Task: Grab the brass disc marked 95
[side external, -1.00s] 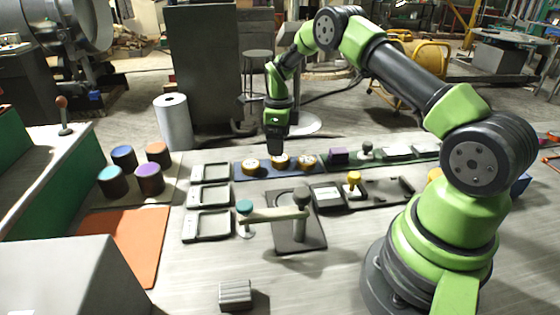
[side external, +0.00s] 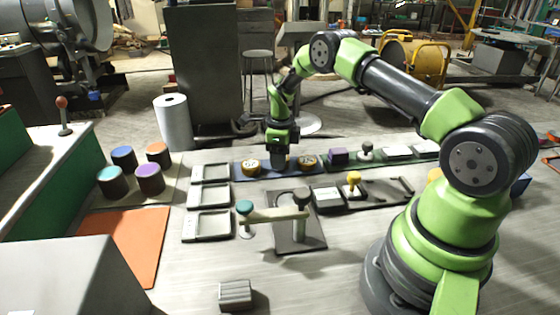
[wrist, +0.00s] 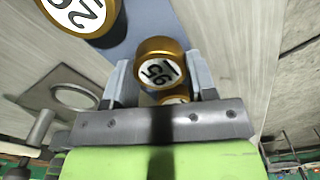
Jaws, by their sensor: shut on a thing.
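The brass disc marked 95 (wrist: 158,70) sits between my two fingers in the wrist view, its number turned in the picture. My gripper (wrist: 162,80) is shut on it. In the side view my gripper (side external: 278,163) is down at the middle of the blue strip, and it hides the held disc there. Another brass disc (side external: 250,166) stands to its left and one (side external: 308,161) to its right. In the wrist view a disc (wrist: 82,14) with a partly cut-off number is at upper left, and part of another (wrist: 175,100) shows behind the gripper bar.
The blue strip (side external: 240,177) bears the discs. A purple block (side external: 338,156) stands to their right. Several grey trays (side external: 208,197) lie to the left. A fixture with a teal knob (side external: 244,207) and a pale bar stands in front of the strip.

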